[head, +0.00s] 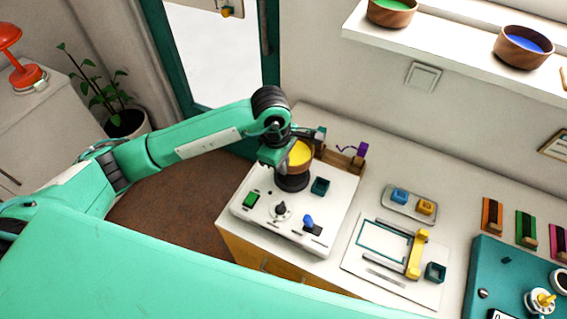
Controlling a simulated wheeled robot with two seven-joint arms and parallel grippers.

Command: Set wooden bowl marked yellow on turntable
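The wooden bowl marked yellow (300,153) shows its yellow inside and part of its brown wooden wall. It is right at my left gripper (289,146), which appears shut on its rim; the fingertips are partly hidden. The dark round turntable (291,183) stands on a white board, directly below the bowl in the picture. The bowl covers part of the turntable, and I cannot tell whether they touch. My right gripper is not in view.
A wooden block and purple piece stand behind. Bowls marked green (390,10) and blue (524,46) sit on the shelf.

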